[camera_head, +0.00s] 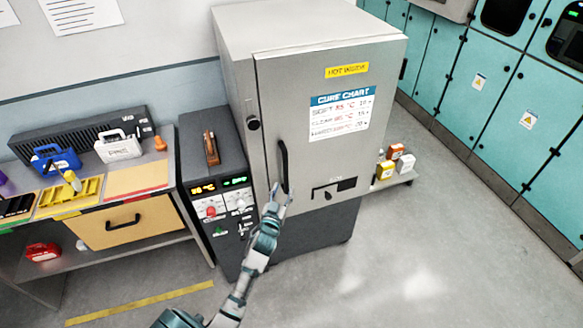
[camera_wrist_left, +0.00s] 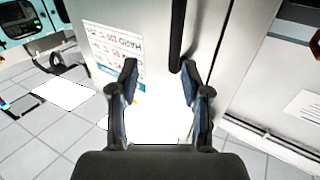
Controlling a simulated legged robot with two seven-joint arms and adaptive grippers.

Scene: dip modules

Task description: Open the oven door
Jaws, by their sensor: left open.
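The oven door (camera_head: 310,80) is a tall grey panel with a "CURE CHART" sheet (camera_head: 342,114) and a yellow label, and it looks closed. Its black vertical handle (camera_head: 283,165) is on the left side of the door. My left gripper (camera_head: 278,192) is open at the lower end of this handle. In the left wrist view, the handle (camera_wrist_left: 178,35) ends just beyond the open left gripper (camera_wrist_left: 160,78), nearer the right finger. I cannot tell whether a finger touches it. My right gripper is not in view.
A control unit (camera_head: 221,195) with displays and knobs stands left of the oven. A workbench (camera_head: 130,222) with toolboxes and trays is further left. A low shelf with small boxes (camera_head: 394,152) is right of the oven. Teal lockers (camera_head: 500,100) line the right. The floor in front is clear.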

